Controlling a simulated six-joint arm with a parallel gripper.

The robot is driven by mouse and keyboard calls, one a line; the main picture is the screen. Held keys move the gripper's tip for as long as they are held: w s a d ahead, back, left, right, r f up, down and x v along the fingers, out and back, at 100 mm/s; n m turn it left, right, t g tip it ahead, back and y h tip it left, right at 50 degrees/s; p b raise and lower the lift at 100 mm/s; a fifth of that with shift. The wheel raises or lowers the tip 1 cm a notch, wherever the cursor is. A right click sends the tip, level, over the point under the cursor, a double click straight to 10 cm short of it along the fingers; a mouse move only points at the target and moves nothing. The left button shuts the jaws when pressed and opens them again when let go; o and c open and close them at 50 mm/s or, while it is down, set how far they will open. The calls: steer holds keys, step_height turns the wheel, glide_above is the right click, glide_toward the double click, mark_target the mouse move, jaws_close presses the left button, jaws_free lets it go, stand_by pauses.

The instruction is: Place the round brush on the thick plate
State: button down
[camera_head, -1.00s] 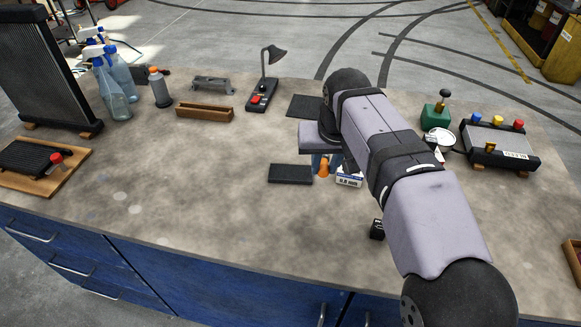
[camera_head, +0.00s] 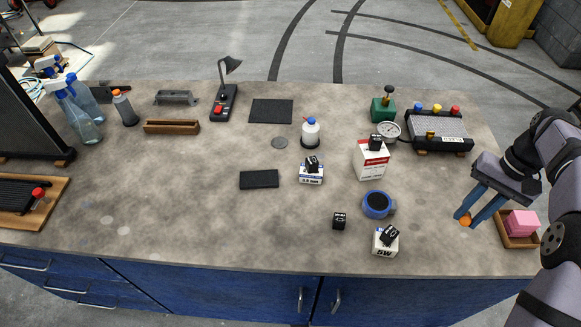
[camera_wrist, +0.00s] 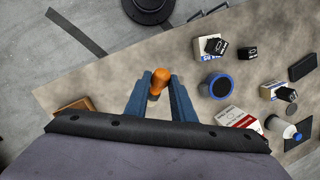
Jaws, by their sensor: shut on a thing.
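My gripper (camera_head: 466,214) is at the right of the bench with its blue fingers pointing down and left. It is shut on a small orange piece (camera_head: 466,222), which I take to be the round brush's handle; no bristles show. The wrist view shows the rounded orange end (camera_wrist: 160,76) between the fingertips. A black rectangular plate (camera_head: 259,179) lies flat near the bench middle, far left of my gripper; it looks like the thick plate. A thinner, larger dark mat (camera_head: 271,111) lies behind it. The plate's top is bare.
Small boxes with black cubes (camera_head: 311,173), a red-and-white box (camera_head: 371,160), a blue round cup (camera_head: 377,205) and a bottle (camera_head: 311,132) stand between gripper and plate. The bench left of the plate is clear.

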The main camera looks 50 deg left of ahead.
steer(key=d+m+g+y+p, duration=0.1)
steer(key=d+m+g+p, duration=0.1)
steer(key=d+m, duration=0.35)
steer(key=a+f+m+g+y+b, duration=0.1)
steer(key=a+m+y+b, duration=0.1)
steer(key=a, duration=0.3)
steer(key=a+f+m+y+b, duration=0.1)
steer(key=a+m+y, duration=0.2)
steer(key=a, duration=0.2)
step_height(320, 180, up, 3)
steer(key=m+t+y+b, duration=0.4)
steer(key=m+y+b, duration=0.3)
steer(key=b, duration=0.4)
glide_above(264, 181)
steer(key=shift+f+p, duration=0.5)
steer(key=shift+f, duration=4.4)
steer(key=shift+f, duration=0.1)
steer(key=c, duration=1.5)
jaws_free()
